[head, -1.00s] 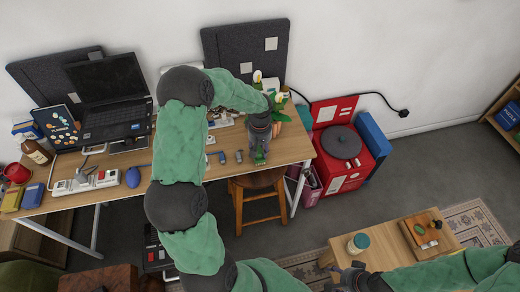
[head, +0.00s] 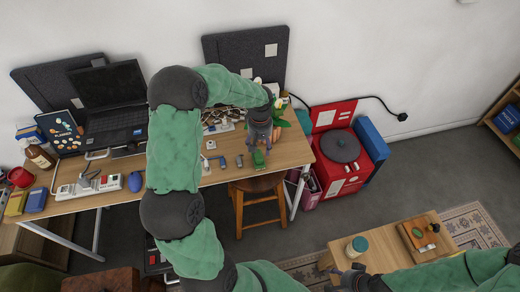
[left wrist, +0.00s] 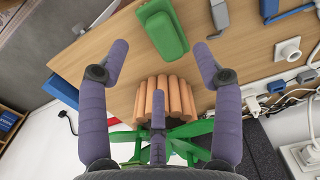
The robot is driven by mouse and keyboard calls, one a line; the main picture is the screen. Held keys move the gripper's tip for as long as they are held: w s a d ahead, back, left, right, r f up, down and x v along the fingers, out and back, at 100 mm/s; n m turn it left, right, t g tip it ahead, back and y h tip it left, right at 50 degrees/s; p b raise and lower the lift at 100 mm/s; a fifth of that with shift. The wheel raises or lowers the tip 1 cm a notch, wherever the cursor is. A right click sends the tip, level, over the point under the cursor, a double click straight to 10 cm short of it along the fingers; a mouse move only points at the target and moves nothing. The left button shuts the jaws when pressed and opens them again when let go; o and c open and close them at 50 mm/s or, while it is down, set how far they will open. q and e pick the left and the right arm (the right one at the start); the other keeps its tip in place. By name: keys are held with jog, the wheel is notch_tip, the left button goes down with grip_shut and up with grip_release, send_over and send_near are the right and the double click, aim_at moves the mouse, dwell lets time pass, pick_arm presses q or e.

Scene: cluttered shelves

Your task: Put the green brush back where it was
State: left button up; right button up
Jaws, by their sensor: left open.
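The green brush (head: 259,158) lies on the wooden desk near its front right edge. My right gripper (head: 350,278) is low in the head view, away from the desk, and too small to read.
A ribbed orange pot (left wrist: 165,97) with a green plant stands close to my left fingers. Small grey and blue items (head: 221,161) lie left of the brush. Power strips and cables (left wrist: 298,90) are nearby.

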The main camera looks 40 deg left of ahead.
aim_at(260, 154)
pick_arm(q)
notch_tip(260, 154, up, 6)
jog(key=p, duration=0.2)
jog(key=s+d+f+m+h, duration=0.3)
jog(key=d+f+m, duration=0.1)
jog(key=d+f, duration=1.2)
jog(key=s+d+f+m, duration=0.2)
jog(key=s+d+f, duration=0.2)
jog(key=s+d, duration=0.2)
jog(key=s+d+f+m+h, duration=0.1)
jog(key=s+d+f, duration=0.4)
jog(key=s, duration=0.3)
jog(key=shift+s+d+m, duration=0.4)
jog(key=shift+d, duration=0.25)
